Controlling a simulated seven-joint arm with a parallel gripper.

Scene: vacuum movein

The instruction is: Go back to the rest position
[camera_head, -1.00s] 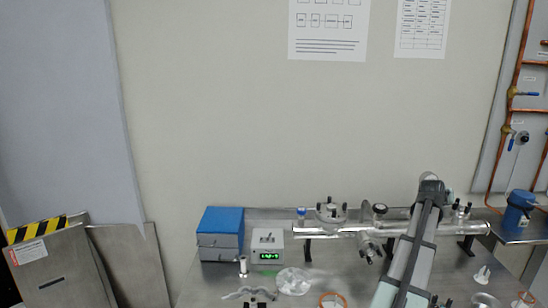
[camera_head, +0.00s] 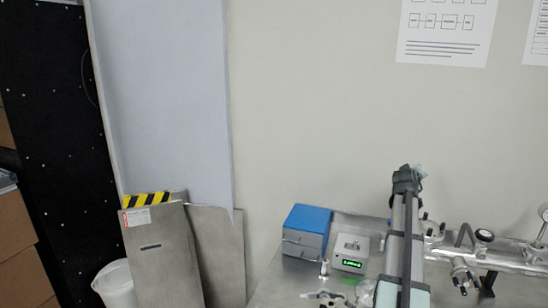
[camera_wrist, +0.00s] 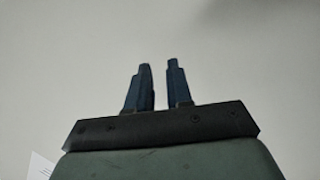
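My gripper (camera_wrist: 159,64) shows in the wrist view with its two dark blue fingers apart and nothing between them. Behind the fingers is only a plain pale wall. In the head view my arm (camera_head: 405,235) rises in front of the steel table and hides part of the metal vacuum tube (camera_head: 505,260). I cannot make out the gripper fingers in the head view.
A blue-topped box (camera_head: 308,218) and a small grey device with a green display (camera_head: 349,254) stand on the steel table (camera_head: 285,280), left of my arm. Leaning metal panels (camera_head: 165,260) and a white bin (camera_head: 117,285) are farther left.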

